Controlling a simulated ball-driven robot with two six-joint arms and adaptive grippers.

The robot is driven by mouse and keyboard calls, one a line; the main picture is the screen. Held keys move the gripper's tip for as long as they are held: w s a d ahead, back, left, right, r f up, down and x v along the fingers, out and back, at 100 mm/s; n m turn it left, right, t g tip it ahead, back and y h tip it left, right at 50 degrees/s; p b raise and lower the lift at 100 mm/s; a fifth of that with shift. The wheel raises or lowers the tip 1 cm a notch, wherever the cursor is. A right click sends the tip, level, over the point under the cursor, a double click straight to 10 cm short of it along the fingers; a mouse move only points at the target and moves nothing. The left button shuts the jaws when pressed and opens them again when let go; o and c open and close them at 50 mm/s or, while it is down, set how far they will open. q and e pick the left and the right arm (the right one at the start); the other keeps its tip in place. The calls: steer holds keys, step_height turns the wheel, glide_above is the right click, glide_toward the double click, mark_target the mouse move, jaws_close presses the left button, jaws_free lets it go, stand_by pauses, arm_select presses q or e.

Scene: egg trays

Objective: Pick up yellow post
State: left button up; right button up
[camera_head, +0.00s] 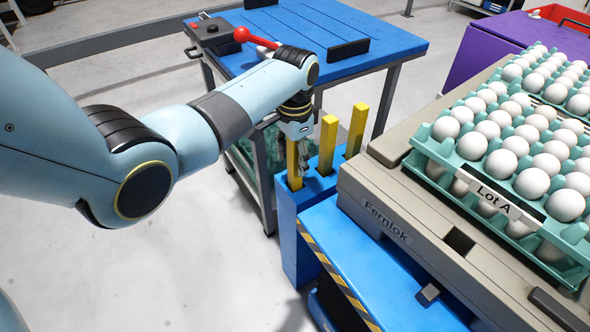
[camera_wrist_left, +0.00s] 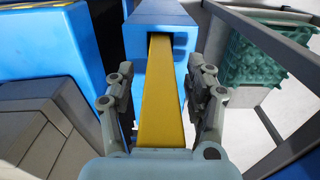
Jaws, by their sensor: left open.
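Several yellow posts stand upright in a blue holder (camera_head: 292,232) in the head view. The nearest yellow post (camera_head: 294,180) is partly hidden by my left gripper (camera_head: 299,150), which points down over it. In the left wrist view, this yellow post (camera_wrist_left: 160,100) runs between the two open fingers of my left gripper (camera_wrist_left: 160,93) and into a slot in the blue holder (camera_wrist_left: 160,30). Gaps show on both sides, so the fingers look apart from the post. Two other yellow posts, a middle one (camera_head: 327,140) and a far one (camera_head: 356,128), stand behind. My right gripper is not in view.
A grey machine (camera_head: 385,212) stands right of the holder, bearing teal egg trays (camera_head: 440,150) full of white eggs. A blue-topped table (camera_head: 390,45) with a red-knobbed lever (camera_head: 242,34) stands behind. Floor at lower left is clear.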

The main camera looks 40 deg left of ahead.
arm_select(q)
jaws_close()
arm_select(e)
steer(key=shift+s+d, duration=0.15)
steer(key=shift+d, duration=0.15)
